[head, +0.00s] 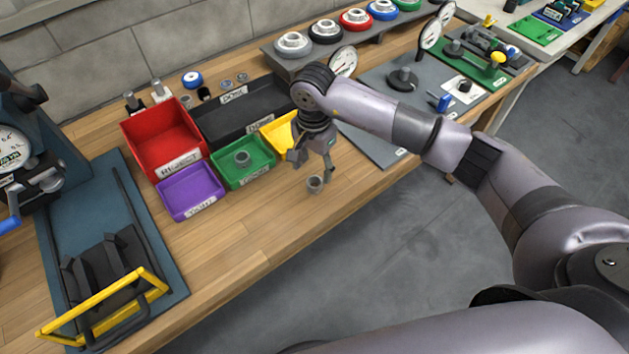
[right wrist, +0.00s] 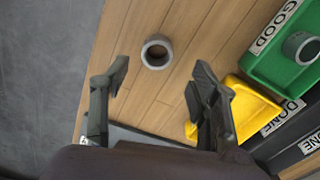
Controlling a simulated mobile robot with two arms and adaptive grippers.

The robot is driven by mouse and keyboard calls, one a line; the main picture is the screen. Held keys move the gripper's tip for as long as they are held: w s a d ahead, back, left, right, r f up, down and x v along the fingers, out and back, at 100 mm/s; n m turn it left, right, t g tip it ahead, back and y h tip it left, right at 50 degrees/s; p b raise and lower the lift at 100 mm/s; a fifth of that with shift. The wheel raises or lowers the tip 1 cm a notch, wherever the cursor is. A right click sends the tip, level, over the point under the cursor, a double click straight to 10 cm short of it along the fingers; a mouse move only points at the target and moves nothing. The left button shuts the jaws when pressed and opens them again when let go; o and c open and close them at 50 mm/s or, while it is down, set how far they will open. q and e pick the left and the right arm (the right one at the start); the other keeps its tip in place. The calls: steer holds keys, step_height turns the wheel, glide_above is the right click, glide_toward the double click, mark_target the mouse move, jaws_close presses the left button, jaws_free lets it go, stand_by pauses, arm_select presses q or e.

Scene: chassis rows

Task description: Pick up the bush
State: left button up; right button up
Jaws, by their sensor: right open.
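A small grey ring-shaped bush (head: 315,187) stands on the wooden bench near its front edge. It also shows in the right wrist view (right wrist: 157,66), with its round hole facing the camera. My right gripper (head: 312,165) is open and empty over the bench close to the bush. In the right wrist view its two fingers (right wrist: 160,75) are spread wide, and the bush lies just beyond the fingertips, between their lines. A second grey bush (head: 242,162) sits in the green tray (head: 228,182). My left gripper is not in view.
A yellow tray (head: 275,134) is close beside the right gripper. A red REJECT bin (head: 150,127), a purple tray (head: 192,208) and a black tray (head: 210,118) stand left. A blue fixture plate (head: 150,235) with a yellow handle lies far left. Bare wood surrounds the bush.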

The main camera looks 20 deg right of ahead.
mark_target(315, 180)
steer(key=f, duration=0.1)
steer(key=f+p, duration=0.1)
steer(key=f, duration=0.1)
steer(key=f+p, duration=0.1)
steer(key=f, duration=0.1)
steer(key=shift+s, duration=0.3)
steer(key=shift+w+f, duration=0.1)
steer(key=shift+f, duration=0.1)
steer(key=shift+c, duration=0.5)
steer(key=c, duration=1.2)
